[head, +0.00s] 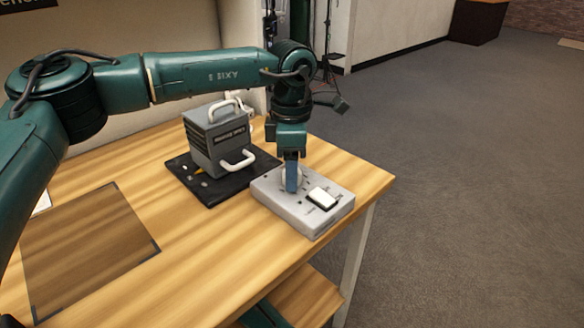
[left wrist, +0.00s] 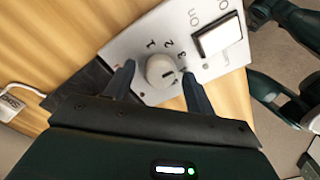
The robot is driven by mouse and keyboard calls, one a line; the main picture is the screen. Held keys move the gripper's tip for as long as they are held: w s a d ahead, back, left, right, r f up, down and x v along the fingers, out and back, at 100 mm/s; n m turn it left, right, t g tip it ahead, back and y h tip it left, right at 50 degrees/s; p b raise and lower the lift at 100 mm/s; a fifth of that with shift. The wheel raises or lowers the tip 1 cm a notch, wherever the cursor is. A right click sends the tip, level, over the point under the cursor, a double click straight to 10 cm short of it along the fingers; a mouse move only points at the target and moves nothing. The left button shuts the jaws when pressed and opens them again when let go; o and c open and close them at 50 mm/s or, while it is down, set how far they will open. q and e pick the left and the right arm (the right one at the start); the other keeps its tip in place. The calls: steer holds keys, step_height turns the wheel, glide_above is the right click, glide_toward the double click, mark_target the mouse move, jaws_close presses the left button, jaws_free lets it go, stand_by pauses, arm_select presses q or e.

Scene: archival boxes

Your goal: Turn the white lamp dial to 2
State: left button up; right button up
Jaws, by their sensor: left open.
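The white round dial (left wrist: 160,70) sits on a light grey control box (head: 318,220). In the left wrist view, the numbers 1, 2 and 3 are printed around its far side. A small dark mark shows on the dial's right part, on the side toward the 3; its exact setting is hard to read. My left gripper (head: 291,188) points down over the box. Its open fingers (left wrist: 160,88) stand on either side of the dial; I cannot tell whether they touch it. In the head view the gripper partly hides the dial.
A white rocker switch (head: 323,198) with an ON label sits beside the dial. A grey device with white handles (head: 216,145) stands on a black mat (head: 210,196) to the left. The wooden table (head: 190,262) is clear in front, and its right edge is close to the box.

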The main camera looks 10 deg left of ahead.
arm_select(q)
steer(key=shift+f, duration=0.15)
steer(key=shift+c, duration=0.3)
steer(key=c, duration=0.9)
steer(key=shift+n, duration=0.8)
steer(key=n, duration=0.3)
steer(key=shift+n+p, duration=0.3)
steer(key=shift+n, duration=1.2)
